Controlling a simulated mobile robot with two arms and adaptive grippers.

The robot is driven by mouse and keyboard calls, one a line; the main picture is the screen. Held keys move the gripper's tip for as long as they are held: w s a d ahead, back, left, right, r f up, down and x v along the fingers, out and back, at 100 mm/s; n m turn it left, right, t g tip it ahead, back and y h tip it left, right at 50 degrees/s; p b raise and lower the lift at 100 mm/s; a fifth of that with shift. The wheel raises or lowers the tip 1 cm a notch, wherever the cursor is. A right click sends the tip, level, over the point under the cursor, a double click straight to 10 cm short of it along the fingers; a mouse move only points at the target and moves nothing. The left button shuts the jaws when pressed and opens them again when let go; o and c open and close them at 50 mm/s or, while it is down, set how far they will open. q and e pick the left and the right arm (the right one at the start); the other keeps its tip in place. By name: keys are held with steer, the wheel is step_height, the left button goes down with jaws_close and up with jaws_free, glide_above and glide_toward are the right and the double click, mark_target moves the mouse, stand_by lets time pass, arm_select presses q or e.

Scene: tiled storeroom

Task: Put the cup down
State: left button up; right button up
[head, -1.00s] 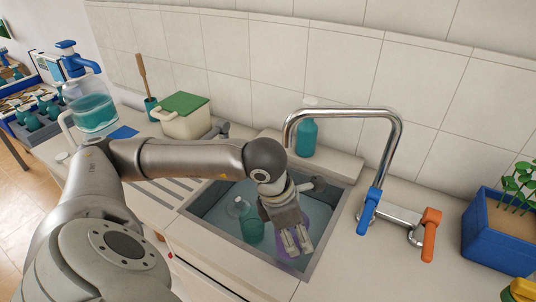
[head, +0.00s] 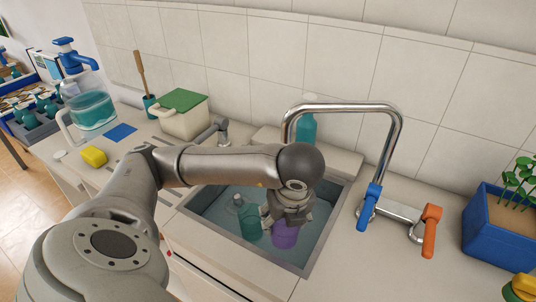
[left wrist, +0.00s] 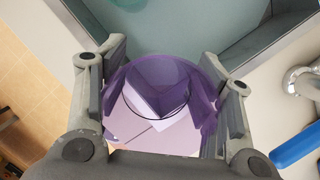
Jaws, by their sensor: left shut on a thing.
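A see-through purple cup (head: 285,236) is in my left gripper (head: 287,216) in the head view, over the sink (head: 312,255). In the left wrist view the cup (left wrist: 160,88) sits between the two fingers of my left gripper (left wrist: 165,95), which are shut on its sides. The cup's open rim faces the wrist camera and it looks empty. In the head view part of the cup is hidden behind the gripper. I cannot tell whether its base touches the sink floor. My right gripper is not in view.
A teal bottle (head: 249,220) stands in the sink just left of the cup. A chrome faucet (head: 345,108) with blue and orange handles arches at the right. A cream box with a green lid (head: 184,115) and a yellow sponge (head: 94,156) are on the left counter.

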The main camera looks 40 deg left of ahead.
arm_select(q)
steer(key=shift+w+a+f, duration=0.1)
steer(key=shift+w, duration=0.1)
steer(key=w+a+f, duration=0.1)
steer(key=w+f, duration=0.2)
steer(key=w, duration=0.1)
steer(key=w+a+f, duration=0.1)
steer(key=w+f, duration=0.2)
steer(key=w, duration=0.1)
steer(key=w+a+f, duration=0.2)
steer(key=w+f, duration=0.1)
steer(key=w, duration=0.2)
steer(key=shift+f, duration=0.35)
step_height(320, 180, down, 2)
steer(key=shift+f+p, duration=0.15)
steer(key=shift+p, duration=0.4)
steer(key=shift+f, duration=0.4)
